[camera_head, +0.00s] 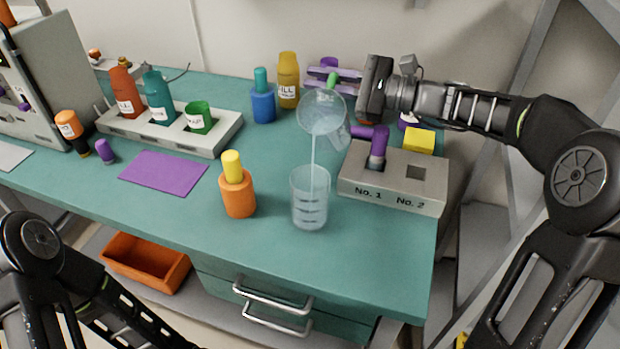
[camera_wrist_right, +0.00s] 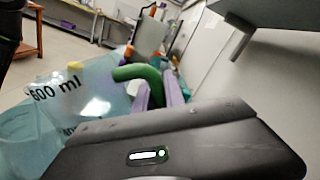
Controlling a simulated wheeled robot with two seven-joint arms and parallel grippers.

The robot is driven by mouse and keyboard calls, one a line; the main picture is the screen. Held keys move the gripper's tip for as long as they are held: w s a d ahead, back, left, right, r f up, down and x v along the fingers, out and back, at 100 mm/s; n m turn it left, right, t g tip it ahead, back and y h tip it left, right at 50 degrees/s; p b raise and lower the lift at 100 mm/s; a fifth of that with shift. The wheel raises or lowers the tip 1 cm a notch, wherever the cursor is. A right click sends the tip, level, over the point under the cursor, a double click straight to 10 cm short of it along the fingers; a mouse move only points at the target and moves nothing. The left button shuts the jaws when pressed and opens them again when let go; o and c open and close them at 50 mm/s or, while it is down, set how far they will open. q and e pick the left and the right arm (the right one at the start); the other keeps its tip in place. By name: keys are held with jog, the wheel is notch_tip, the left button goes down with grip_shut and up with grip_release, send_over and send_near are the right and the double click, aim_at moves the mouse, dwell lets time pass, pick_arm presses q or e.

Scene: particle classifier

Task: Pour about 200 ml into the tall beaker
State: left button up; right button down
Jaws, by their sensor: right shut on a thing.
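The tall beaker (camera_head: 310,205) is clear, with dark graduation lines, and stands upright near the table's front edge. A clear jug (camera_head: 321,112) with a green handle is tilted above it, and a thin pale stream runs from the jug down into the tall beaker. The liquid level in the tall beaker is hard to read. My right gripper (camera_head: 334,76) has purple fingers shut on the jug's green handle. In the right wrist view the jug (camera_wrist_right: 55,108) shows a "600 ml" mark, with its green handle (camera_wrist_right: 140,74) at the purple fingers. My left gripper is out of view.
A grey block (camera_head: 388,190) marked No. 1 and No. 2 stands right of the beaker. An orange bottle with a yellow cap (camera_head: 238,196) stands to its left. A white rack (camera_head: 222,133) holds several bottles, and a purple mat (camera_head: 163,173) lies in front.

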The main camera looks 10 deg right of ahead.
aim_at(316, 106)
jog(key=shift+s+a+r+n+b, duration=0.15)
jog(key=shift+s+a+n+b, duration=0.25)
jog(key=shift+n+b, duration=0.65)
jog(key=shift+s+a+r+n+b, duration=0.2)
jog(key=shift+s+n+b, duration=0.4)
jog(key=shift+b, duration=0.8)
jog(key=shift+s+a+r+n+b, duration=0.15)
jog(key=shift+s+a+n+b, duration=0.15)
jog(key=shift+n+b, duration=0.8)
dwell(3.0)
jog(key=shift+r+m, duration=0.15)
jog(key=shift+m, duration=0.1)
jog(key=m+p, duration=0.1)
jog(key=p, duration=0.2)
jog(key=w+d+m+p, duration=0.1)
jog(key=m+p, duration=0.1)
jog(key=shift+w+r+p, duration=0.3)
jog(key=shift+r+p, duration=0.05)
jog(key=shift+p, duration=0.05)
jog(key=shift+w+d+f+m+p, duration=0.25)
jog(key=shift+f+m+p, duration=0.15)
jog(key=shift+m+p, duration=0.1)
jog(key=shift+w+d+f+m+p, duration=0.1)
jog(key=shift+w+f+m+p, duration=0.1)
jog(key=shift+f+m+p, duration=0.25)
jog(key=shift+f+b, duration=0.1)
jog(key=shift+b, duration=0.2)
